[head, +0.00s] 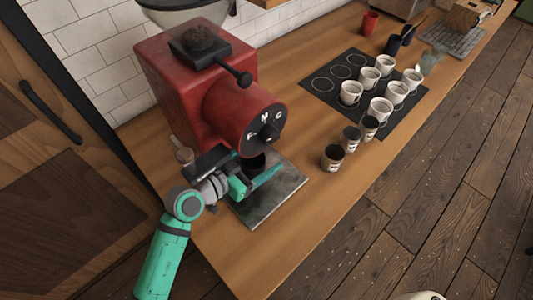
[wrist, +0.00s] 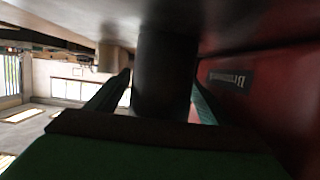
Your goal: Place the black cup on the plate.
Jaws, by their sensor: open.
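The black cup (head: 254,163) is under the front of the red grinder, partly hidden by my gripper. In the wrist view the black cup (wrist: 165,72) stands as a dark upright cylinder between my two fingers. My gripper (head: 261,174) reaches in from the left at cup height. It is open, with one finger on each side of the cup; I cannot tell whether either finger touches it. A dark grey square plate (head: 281,188) lies on the counter below the grinder and my gripper. The cup's base is hidden in the head view.
The red grinder (head: 190,85) stands close above and behind my gripper. Several white cups (head: 381,110) stand on a black mat (head: 322,88) to the right, with small dark-topped cups (head: 332,158) nearer. The wooden counter (head: 300,225) is clear in front.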

